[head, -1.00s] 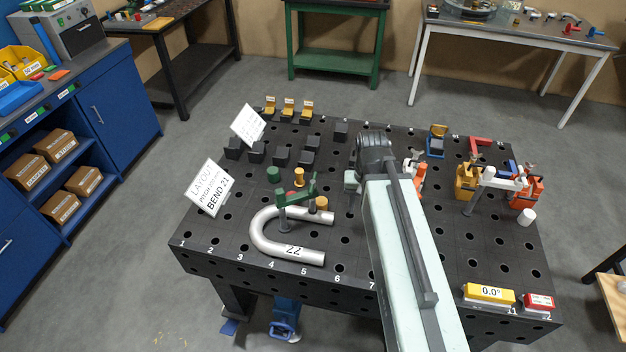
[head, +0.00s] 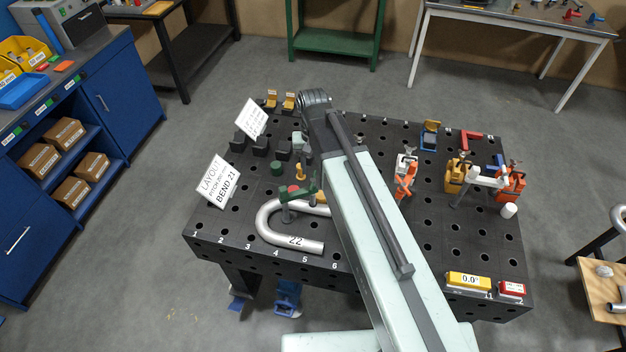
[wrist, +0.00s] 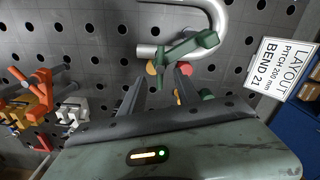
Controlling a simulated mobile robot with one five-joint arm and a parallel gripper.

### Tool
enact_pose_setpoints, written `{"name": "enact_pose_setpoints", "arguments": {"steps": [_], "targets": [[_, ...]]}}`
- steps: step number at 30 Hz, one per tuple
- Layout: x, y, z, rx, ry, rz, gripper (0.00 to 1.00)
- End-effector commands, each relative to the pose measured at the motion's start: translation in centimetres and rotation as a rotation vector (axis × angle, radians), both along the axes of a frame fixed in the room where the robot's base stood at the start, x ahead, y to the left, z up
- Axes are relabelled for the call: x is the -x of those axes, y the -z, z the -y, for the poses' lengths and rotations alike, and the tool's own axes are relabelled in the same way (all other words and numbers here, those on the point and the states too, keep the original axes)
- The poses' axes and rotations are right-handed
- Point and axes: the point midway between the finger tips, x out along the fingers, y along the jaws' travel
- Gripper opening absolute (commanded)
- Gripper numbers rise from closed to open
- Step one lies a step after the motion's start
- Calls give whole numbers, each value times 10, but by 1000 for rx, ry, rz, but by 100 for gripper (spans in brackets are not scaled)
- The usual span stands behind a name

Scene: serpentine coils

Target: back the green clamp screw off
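The green clamp (head: 300,195) stands beside the bent steel tube marked 22 (head: 290,240) on the black fixture table. The green clamp arm reaches over the tube in the wrist view (wrist: 190,47). A small red part (wrist: 183,69) shows beside the clamp arm; I cannot make out the screw clearly. My gripper (wrist: 160,88) is open and empty, its two dark fingers spread below the clamp in the wrist view. The fingers look apart from the clamp. In the head view my arm hides part of the tube's right end.
An amber post (head: 300,172) and a green post (head: 277,168) stand close behind the clamp. White layout cards (head: 217,181) stand at left. Orange clamps (head: 405,178) and a white-armed fixture (head: 485,178) stand at right. The table's front-left strip is clear.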

Motion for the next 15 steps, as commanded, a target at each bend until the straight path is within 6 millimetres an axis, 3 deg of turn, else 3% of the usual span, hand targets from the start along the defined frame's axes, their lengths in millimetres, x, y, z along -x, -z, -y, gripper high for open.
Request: {"name": "enact_pose_setpoints", "arguments": {"steps": [1, 6, 15], "targets": [[0, 19, 0, 0, 0, 0, 38], [0, 46, 0, 0, 0, 0, 38], [0, 50, 0, 0, 0, 0, 38]]}}
